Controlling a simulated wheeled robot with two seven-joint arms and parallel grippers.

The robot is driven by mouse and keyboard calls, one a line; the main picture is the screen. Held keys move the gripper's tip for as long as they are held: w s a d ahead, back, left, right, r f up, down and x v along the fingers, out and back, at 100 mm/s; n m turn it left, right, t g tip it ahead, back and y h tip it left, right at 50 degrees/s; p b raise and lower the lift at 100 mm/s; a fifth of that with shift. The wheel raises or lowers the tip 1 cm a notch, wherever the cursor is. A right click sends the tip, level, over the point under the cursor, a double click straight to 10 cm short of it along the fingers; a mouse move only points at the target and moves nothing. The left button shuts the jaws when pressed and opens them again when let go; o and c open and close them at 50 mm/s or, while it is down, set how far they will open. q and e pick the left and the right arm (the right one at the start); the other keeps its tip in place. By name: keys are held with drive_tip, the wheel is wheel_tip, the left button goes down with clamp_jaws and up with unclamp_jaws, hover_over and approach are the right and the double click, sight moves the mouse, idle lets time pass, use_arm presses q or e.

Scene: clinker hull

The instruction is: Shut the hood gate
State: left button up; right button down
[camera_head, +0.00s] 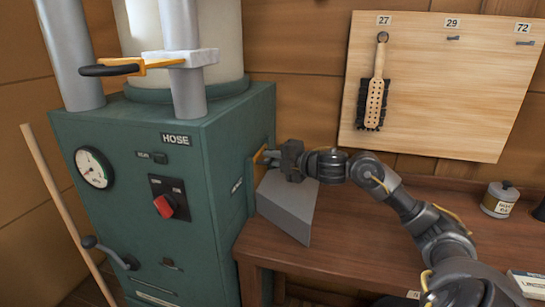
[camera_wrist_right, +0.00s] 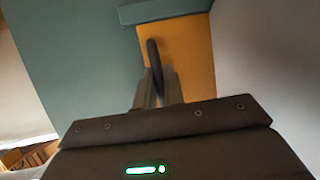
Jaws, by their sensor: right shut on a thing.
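The hood gate is an orange plate (camera_head: 259,155) with a dark handle, at the right side of the green cabinet, just above the grey sloped hood (camera_head: 287,208). In the right wrist view the orange plate (camera_wrist_right: 188,55) lies under a teal strip, and its dark upright handle (camera_wrist_right: 154,58) stands between my fingers. My right gripper (camera_head: 273,157) is shut on that handle; it also shows in the right wrist view (camera_wrist_right: 157,88). In the head view the gripper hides part of the plate and handle. My left gripper is out of view.
The green cabinet (camera_head: 140,215) carries a gauge, a red switch and a HOSE label. Another orange gate (camera_head: 145,65) with a black handle crosses a pipe above. A wooden bench (camera_head: 350,235) holds a tin (camera_head: 499,200). A brush (camera_head: 374,95) hangs on a board.

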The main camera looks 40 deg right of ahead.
drive_tip(key=shift+f, duration=0.2)
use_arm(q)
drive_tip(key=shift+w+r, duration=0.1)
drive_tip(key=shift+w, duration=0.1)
use_arm(e)
drive_tip(key=c, duration=1.5)
unclamp_jaws()
